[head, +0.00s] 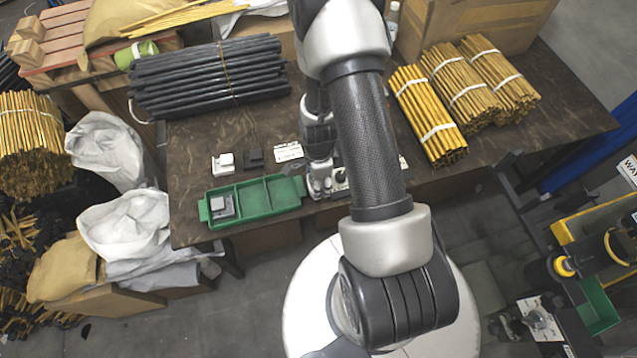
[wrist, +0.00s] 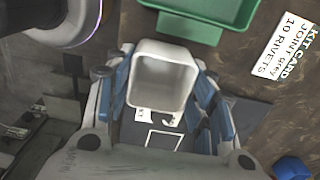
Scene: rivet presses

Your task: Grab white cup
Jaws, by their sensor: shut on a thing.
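A white cup (wrist: 162,78), square with rounded corners and open at the top, sits between the blue-padded fingers of my gripper (wrist: 166,98) in the wrist view. My gripper is shut on it, with a finger on each side. The cup looks empty. In the head view my gripper (head: 321,182) is low over the table's front edge, just right of the green tray. The cup cannot be made out clearly there. Whether it touches the table cannot be told.
The green tray (head: 247,211) has three compartments; a grey block (head: 222,206) is in the left one. A white block (head: 224,162), a dark block (head: 254,158) and a kit card (head: 288,151) lie behind. Black rods (head: 210,78) and yellow bundles (head: 428,115) flank my arm.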

